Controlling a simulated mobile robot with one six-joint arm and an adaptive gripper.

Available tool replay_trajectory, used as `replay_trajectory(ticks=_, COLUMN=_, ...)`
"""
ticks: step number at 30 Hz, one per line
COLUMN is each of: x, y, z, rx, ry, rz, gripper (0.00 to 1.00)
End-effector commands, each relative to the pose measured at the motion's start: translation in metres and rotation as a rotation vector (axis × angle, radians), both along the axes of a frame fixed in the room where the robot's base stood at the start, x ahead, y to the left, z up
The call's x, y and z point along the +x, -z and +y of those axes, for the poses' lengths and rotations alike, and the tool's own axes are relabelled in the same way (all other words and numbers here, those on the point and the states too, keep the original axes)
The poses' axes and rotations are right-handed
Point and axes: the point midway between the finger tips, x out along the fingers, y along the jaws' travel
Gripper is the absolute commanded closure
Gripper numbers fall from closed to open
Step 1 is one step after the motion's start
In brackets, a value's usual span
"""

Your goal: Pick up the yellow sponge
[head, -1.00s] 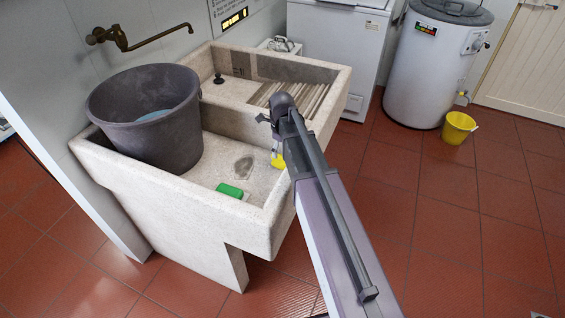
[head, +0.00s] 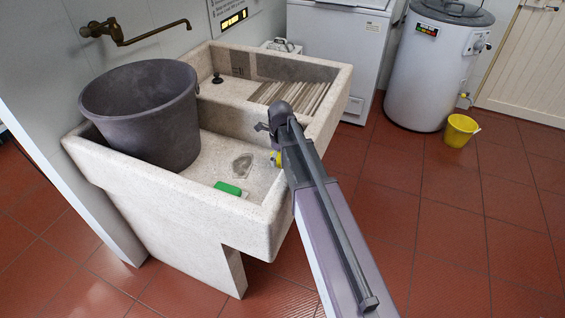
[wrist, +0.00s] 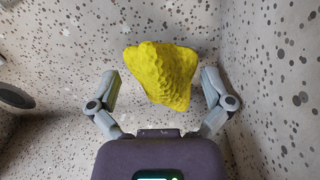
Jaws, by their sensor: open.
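The yellow sponge (wrist: 160,75) lies on the speckled stone inside the basin in the wrist view, close to a wall on the right. My gripper (wrist: 160,85) is open, with one finger to the left of the sponge and one to the right. The sponge's near end lies between the fingertips, and I see no clear contact. In the head view a small yellow part of the sponge (head: 276,159) shows; my arm hides the rest. My gripper (head: 264,130) is over the near basin, partly hidden by the arm.
A dark bucket (head: 143,116) stands in the left of the stone washboard (head: 262,215). A green object (head: 228,188) lies on the basin floor. The ribbed part (head: 293,97) is behind the arm. A yellow bucket (head: 460,130) stands on the tiles at the right.

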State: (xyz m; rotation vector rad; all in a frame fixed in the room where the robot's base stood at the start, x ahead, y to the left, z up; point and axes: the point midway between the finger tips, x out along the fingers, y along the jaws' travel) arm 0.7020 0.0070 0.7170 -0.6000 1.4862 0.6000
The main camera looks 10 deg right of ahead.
Motion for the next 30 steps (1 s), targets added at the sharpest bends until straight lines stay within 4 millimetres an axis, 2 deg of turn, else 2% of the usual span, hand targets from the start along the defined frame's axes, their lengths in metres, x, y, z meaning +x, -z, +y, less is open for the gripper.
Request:
replay_trajectory(ticks=14, x=-0.0001, y=-0.0004, z=0.0004, rx=0.000, ry=-0.001, rz=0.000, gripper=0.00)
replay_trajectory(ticks=15, x=-0.0001, y=-0.0004, z=0.0004, rx=0.000, ry=-0.001, rz=0.000, gripper=0.06)
replay_trajectory(ticks=19, x=0.0000, y=-0.0004, z=0.0004, rx=0.000, ry=-0.001, rz=0.000, gripper=0.44)
replay_trajectory(ticks=21, x=-0.0001, y=-0.0004, z=0.0005, rx=0.000, ry=-0.001, rz=0.000, gripper=0.46)
replay_trajectory(ticks=30, x=-0.0001, y=-0.0004, z=0.0006, rx=0.000, ry=-0.001, rz=0.000, gripper=0.46)
